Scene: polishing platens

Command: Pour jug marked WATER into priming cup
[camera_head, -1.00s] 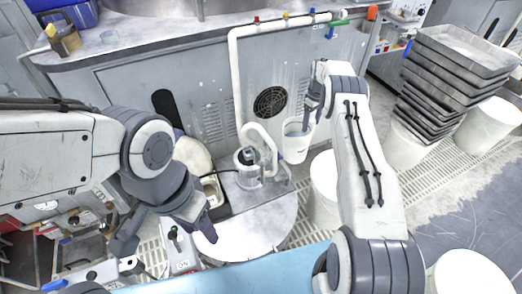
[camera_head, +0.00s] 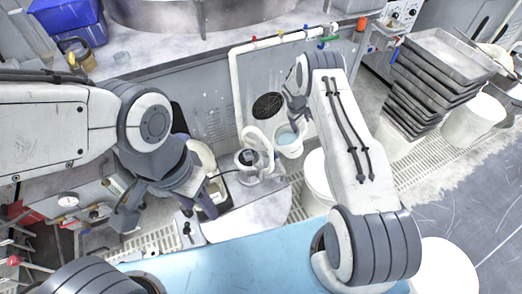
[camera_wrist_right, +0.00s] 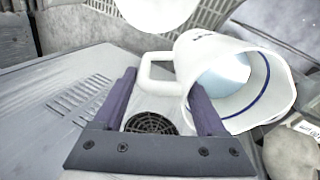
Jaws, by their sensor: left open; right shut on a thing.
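A white jug (camera_head: 290,144) with pale blue liquid inside hangs over the floor grating, right of the pump. In the right wrist view the jug (camera_wrist_right: 201,60) shows its open mouth and a blue line inside; its marking is not readable. My right gripper (camera_head: 297,115) is shut on the jug's handle (camera_wrist_right: 155,76), which lies between the fingers. A clear cylinder with a dark part (camera_head: 250,158) stands beside a white pipe elbow; I cannot tell whether it is the priming cup. My left gripper (camera_head: 168,208) is open and empty, left of the pump.
White pipework (camera_head: 234,90) runs along the cabinet front. White buckets (camera_head: 318,180) and stacked grey trays (camera_head: 425,90) stand at right.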

